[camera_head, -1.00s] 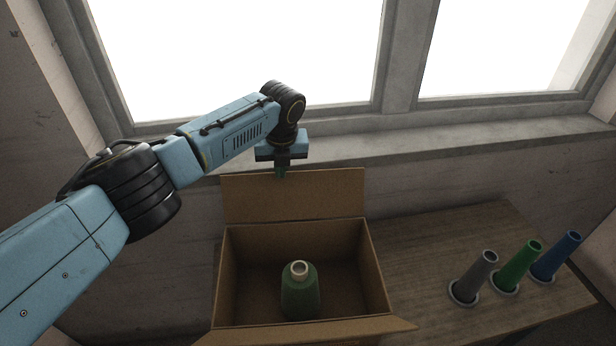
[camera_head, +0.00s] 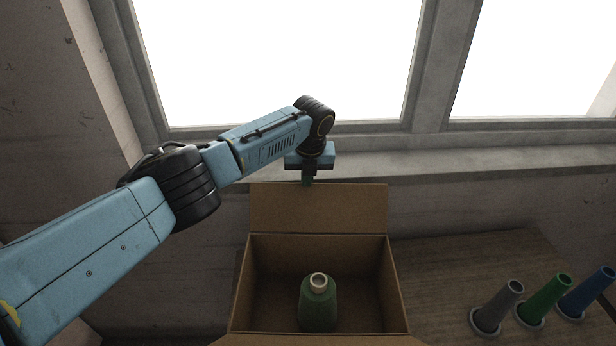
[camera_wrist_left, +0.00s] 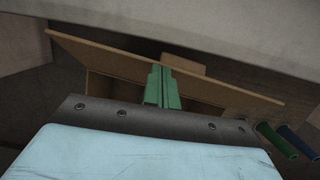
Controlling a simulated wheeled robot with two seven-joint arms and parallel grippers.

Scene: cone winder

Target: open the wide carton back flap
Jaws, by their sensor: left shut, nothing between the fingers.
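The wide carton (camera_head: 240,290) stands open on the table, with a green cone of yarn (camera_head: 318,310) upright inside it. Its back flap (camera_head: 320,208) stands raised behind the opening, leaning back toward the window. My left gripper (camera_head: 308,182) is shut and empty, at the top edge of the back flap. In the left wrist view, the green fingers (camera_wrist_left: 162,88) are together beside the flap's long edge (camera_wrist_left: 110,60); I cannot tell whether they touch it. The carton's front flap shows only in part at the bottom of the head view. My right gripper is not in view.
Grey (camera_head: 500,303), green (camera_head: 546,297) and blue (camera_head: 590,290) tubes stand in round holders on the wooden table (camera_head: 450,275) to the right. The window sill (camera_head: 480,163) and wall lie close behind the carton.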

